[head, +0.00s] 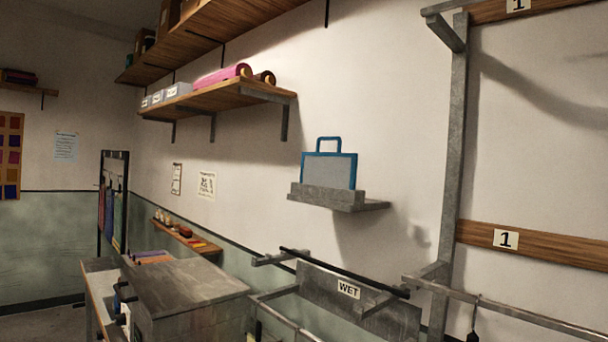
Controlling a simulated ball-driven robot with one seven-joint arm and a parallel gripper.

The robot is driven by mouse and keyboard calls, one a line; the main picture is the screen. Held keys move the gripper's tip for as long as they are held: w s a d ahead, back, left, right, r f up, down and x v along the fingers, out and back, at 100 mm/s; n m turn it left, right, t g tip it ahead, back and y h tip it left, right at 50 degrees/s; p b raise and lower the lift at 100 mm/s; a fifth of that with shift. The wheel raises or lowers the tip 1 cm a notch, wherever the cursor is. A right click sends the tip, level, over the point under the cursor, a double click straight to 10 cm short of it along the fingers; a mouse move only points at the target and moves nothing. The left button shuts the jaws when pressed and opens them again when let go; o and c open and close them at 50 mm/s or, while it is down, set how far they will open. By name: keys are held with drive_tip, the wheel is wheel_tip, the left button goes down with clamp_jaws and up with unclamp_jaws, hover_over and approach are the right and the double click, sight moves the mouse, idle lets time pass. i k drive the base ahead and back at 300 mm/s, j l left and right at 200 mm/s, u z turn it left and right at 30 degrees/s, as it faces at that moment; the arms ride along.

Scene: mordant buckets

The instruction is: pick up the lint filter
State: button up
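The lint filter (330,170) looks to be the flat grey panel with a blue frame and a blue loop handle on top. It stands upright on a small grey wall shelf (345,200), behind the shelf's raised front lip, which hides its lower edge. Nothing is touching the handle. My gripper does not show in the head view.
Below the shelf is a metal rack with a dark bar and a WET sign (348,289). A grey upright post (455,150) with wooden rails stands at right. A metal-topped unit (190,285) is at lower left. A wooden shelf (215,98) holds rolls and boxes. The wall around the filter is clear.

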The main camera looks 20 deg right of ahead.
sight(338, 169)
drive_tip(key=i+z, duration=0.3)
drive_tip(key=i, duration=0.15)
drive_tip(key=i+j+z, duration=0.6)
drive_tip(key=i, duration=0.2)
drive_tip(key=l, duration=0.1)
